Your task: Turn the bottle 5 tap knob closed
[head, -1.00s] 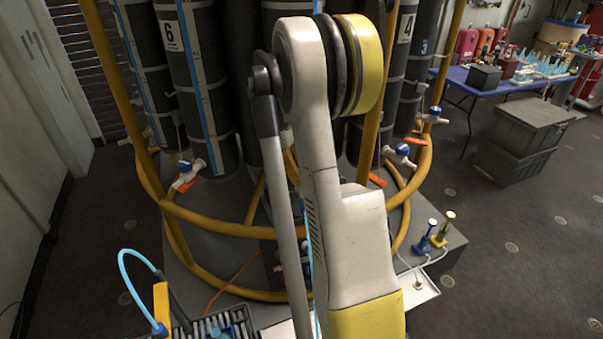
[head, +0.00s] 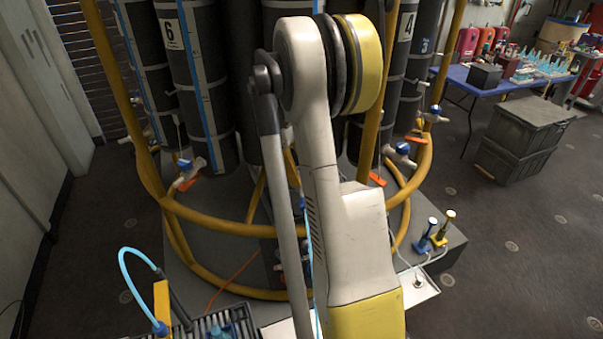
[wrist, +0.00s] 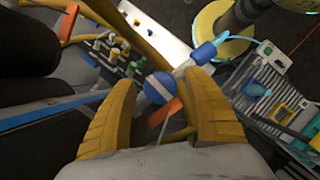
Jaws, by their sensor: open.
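In the wrist view, a round blue tap knob (wrist: 158,88) with a white stripe across its face sits between the two yellow fingers of my gripper (wrist: 160,110). The fingers are open, one on each side of the knob; I cannot tell whether either touches it. An orange lever (wrist: 166,112) and a white spout with a blue end (wrist: 207,51) are beside the knob. No number shows on this bottle in the wrist view. In the head view my arm hides the middle bottle and its tap, and my gripper is out of sight.
A yellow tube ring (head: 225,229) surrounds the dark bottles, with other blue-knobbed taps (head: 190,168) at bottles 6 and 4. A rack (head: 222,325) stands low in front.

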